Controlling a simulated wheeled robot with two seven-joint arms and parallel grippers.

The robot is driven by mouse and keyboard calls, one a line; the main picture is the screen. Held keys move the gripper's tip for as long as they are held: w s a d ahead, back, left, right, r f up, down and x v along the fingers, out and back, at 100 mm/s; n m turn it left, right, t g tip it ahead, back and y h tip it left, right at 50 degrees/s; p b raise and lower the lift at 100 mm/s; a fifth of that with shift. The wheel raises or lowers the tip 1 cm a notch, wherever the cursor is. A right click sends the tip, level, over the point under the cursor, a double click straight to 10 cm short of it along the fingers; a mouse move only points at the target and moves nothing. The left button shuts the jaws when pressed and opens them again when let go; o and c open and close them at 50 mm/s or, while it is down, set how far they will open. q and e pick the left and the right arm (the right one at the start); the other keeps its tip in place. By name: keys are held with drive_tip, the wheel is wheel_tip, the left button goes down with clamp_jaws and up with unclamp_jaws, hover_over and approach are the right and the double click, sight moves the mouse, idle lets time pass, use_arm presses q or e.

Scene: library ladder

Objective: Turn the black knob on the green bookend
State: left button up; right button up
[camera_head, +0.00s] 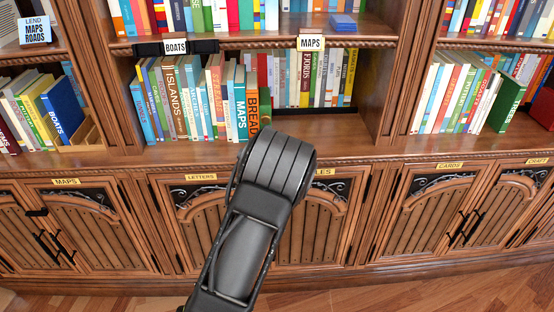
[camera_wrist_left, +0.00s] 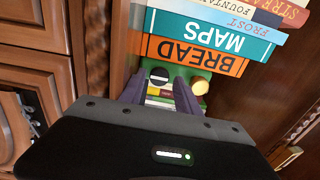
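The green bookend (camera_head: 265,92) stands at the right end of the middle shelf's book row, beside the orange BREAD book. In the left wrist view the green bookend (camera_wrist_left: 178,69) carries a round black knob (camera_wrist_left: 158,75) with a pale part, and a brass-coloured knob (camera_wrist_left: 200,86) to its right. My left gripper (camera_wrist_left: 160,84) is open, its two dark fingers apart, with the black knob showing between them. I cannot tell whether the fingers touch it. My right gripper is not in view.
The orange BREAD book (camera_wrist_left: 195,55) and the MAPS book (camera_wrist_left: 215,36) stand close against the bookend. The shelf board (camera_head: 335,128) is bare to the right of my arm. A wooden upright (camera_head: 385,90) bounds the bay on the right.

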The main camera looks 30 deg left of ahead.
use_arm(q)
drive_tip(key=shift+f, duration=0.25)
